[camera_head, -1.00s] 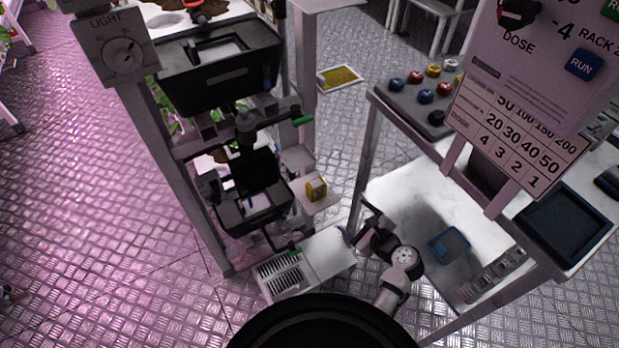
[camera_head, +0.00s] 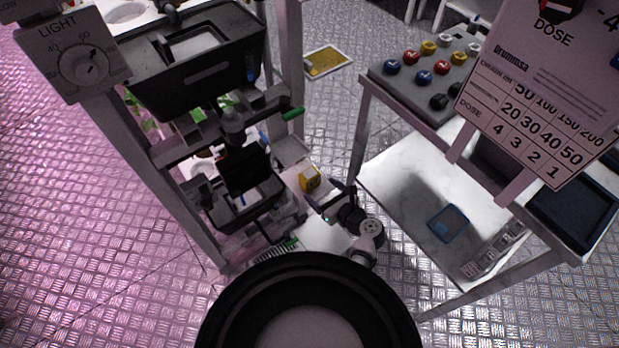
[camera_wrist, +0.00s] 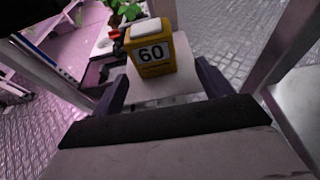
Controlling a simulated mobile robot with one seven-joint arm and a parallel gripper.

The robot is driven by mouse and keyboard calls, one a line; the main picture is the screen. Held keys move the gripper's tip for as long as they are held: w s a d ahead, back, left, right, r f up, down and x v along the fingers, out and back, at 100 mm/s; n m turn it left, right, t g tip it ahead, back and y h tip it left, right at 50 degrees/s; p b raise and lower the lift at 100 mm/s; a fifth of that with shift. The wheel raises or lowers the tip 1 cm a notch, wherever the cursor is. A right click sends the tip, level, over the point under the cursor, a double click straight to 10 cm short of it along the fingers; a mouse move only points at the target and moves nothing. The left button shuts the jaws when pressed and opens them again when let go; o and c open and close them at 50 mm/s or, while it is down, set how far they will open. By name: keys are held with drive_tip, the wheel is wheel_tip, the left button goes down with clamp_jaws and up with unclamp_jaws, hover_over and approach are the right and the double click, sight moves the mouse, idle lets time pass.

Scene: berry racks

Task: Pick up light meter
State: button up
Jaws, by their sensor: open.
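The light meter is a small yellow box (camera_wrist: 152,58) with a white top and a "60" on its front. It stands upright on a small pale shelf (camera_wrist: 180,86). In the head view the yellow meter (camera_head: 309,179) sits at the right side of the rack. My gripper (camera_wrist: 162,80) is open in the wrist view, one finger to each side of the meter's lower front. The meter is ahead of the fingers and not gripped; contact cannot be told. In the head view my gripper (camera_head: 326,205) is small and dark, just below right of the meter.
Rack posts stand close on the left, with black bins (camera_head: 200,60) and a green-tipped lever (camera_head: 292,114). A table with coloured knobs (camera_head: 425,76) and a lower shelf holding a blue tray (camera_head: 448,224) is on the right. Patterned metal floor lies between.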

sight(314, 183)
drive_tip(key=shift+a+r+p+x, duration=0.1)
drive_tip(key=shift+r+p+x, duration=0.1)
drive_tip(key=shift+x, duration=0.85)
drive_tip(key=shift+a+r+p+x, duration=0.1)
drive_tip(key=shift+a+r+x, duration=0.05)
drive_tip(key=shift+x, duration=0.85)
drive_tip(key=shift+a+r+p+x, duration=0.1)
drive_tip(key=shift+r+p+x, duration=0.1)
drive_tip(key=shift+x, duration=0.85)
drive_tip(key=shift+s, duration=0.1)
drive_tip(key=shift+c, duration=0.5)
drive_tip(key=c, duration=1.1)
drive_tip(key=shift+c, duration=0.2)
drive_tip(key=shift+r, duration=0.15)
